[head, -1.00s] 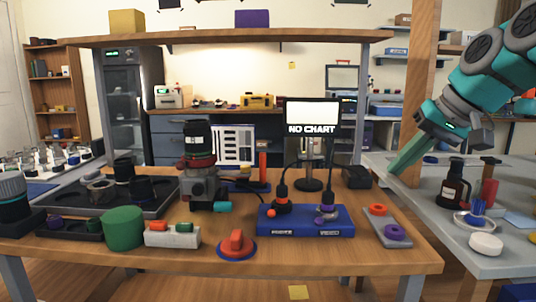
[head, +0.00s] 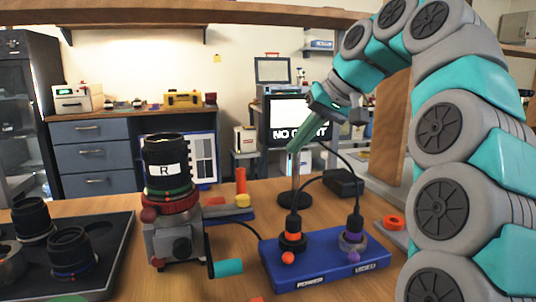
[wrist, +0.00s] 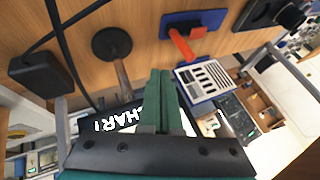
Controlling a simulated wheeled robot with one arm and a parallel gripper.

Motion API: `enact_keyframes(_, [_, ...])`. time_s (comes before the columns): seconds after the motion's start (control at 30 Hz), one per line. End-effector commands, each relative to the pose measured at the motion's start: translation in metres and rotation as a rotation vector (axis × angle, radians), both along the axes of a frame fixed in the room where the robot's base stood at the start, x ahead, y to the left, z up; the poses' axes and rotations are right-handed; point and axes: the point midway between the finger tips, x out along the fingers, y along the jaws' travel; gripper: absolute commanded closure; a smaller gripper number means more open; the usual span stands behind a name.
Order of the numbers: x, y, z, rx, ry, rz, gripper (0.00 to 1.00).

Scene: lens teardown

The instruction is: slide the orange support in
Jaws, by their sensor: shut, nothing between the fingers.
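An orange upright post (head: 240,180), which looks like the orange support, stands on a blue base (head: 236,214) just right of the lens stand. In the wrist view the orange post (wrist: 181,46) leans out from its blue base (wrist: 210,19), right of my fingertips and apart from them. My gripper (head: 292,150) is in the air in front of the monitor, right of and above the post. Its green fingers are shut and empty; they also show in the wrist view (wrist: 161,73). A black lens (head: 167,168) marked R sits upright on a grey stand (head: 178,240) with a teal crank handle.
A blue box (head: 320,268) with two cabled plugs stands in front. A round-based post (head: 294,200) and a black box (head: 343,183) are behind it. A striped chart (head: 204,158) stands behind the lens. A dark tray (head: 122,240) with lenses lies left.

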Motion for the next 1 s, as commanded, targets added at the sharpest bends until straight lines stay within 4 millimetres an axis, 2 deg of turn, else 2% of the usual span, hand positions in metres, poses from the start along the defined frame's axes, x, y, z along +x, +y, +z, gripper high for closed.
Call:
enact_keyframes(0.03, [0.002, 0.003, -0.01, -0.001, 0.001, 0.002, 1.0])
enact_keyframes(0.1, [0.005, 0.008, -0.017, -0.001, 0.002, 0.002, 1.0])
enact_keyframes(0.47, [0.018, 0.03, -0.047, -0.001, 0.003, 0.003, 1.0])
enact_keyframes(0.7, [0.03, 0.047, -0.075, -0.001, 0.002, 0.002, 1.0])
enact_keyframes(0.83, [0.028, 0.067, -0.074, -0.003, 0.001, 0.004, 1.0])
enact_keyframes(1.0, [0.027, 0.082, -0.074, -0.001, 0.001, 0.002, 1.0])
